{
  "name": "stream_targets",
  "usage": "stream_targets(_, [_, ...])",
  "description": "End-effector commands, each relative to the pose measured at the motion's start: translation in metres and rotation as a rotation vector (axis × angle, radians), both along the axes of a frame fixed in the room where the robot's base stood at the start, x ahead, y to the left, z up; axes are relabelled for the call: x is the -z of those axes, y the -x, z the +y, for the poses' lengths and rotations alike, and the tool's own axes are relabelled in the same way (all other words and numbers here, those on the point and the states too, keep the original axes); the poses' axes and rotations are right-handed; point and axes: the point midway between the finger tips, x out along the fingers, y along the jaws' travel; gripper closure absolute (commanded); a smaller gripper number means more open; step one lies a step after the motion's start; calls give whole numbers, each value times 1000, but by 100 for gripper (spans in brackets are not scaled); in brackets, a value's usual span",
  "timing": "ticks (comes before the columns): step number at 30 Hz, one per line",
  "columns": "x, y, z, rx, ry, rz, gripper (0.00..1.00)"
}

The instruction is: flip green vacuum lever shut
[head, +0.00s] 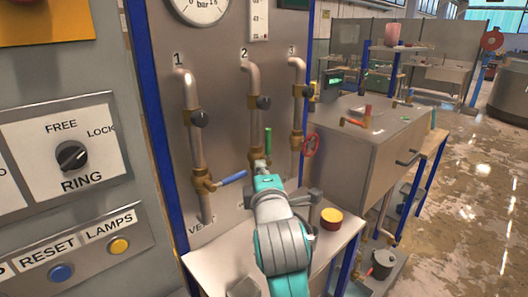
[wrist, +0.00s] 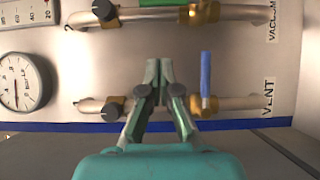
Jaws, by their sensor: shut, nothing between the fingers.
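The green lever (head: 268,141) is on the valve of pipe 2 and points up, roughly along the pipe. In the wrist view only part of the green lever (wrist: 162,3) shows, at the top edge, beside its brass valve (wrist: 204,12). My gripper (wrist: 158,65) is shut and empty, its fingertips between the two pipes in the wrist picture and apart from the green lever there. In the head view my teal wrist covers much of my gripper (head: 262,166), which is just below the green lever; the gap in depth is hard to tell.
A blue lever (head: 233,178) sticks out across pipe 1, close to my gripper's right in the wrist view (wrist: 205,75). A low table (head: 335,240) carries a red-and-yellow button (head: 331,217).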

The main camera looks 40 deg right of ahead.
Motion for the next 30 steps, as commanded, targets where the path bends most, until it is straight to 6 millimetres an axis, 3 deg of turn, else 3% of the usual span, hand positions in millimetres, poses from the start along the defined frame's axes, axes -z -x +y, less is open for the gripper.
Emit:
stream_targets(5, [0,-17,-11,1,0,0,100])
stream_targets(18, [0,-85,-53,1,-1,1,100])
stream_targets(24, [0,-89,-80,2,-1,-1,100])
stream_targets(30, [0,-92,-90,0,0,0,100])
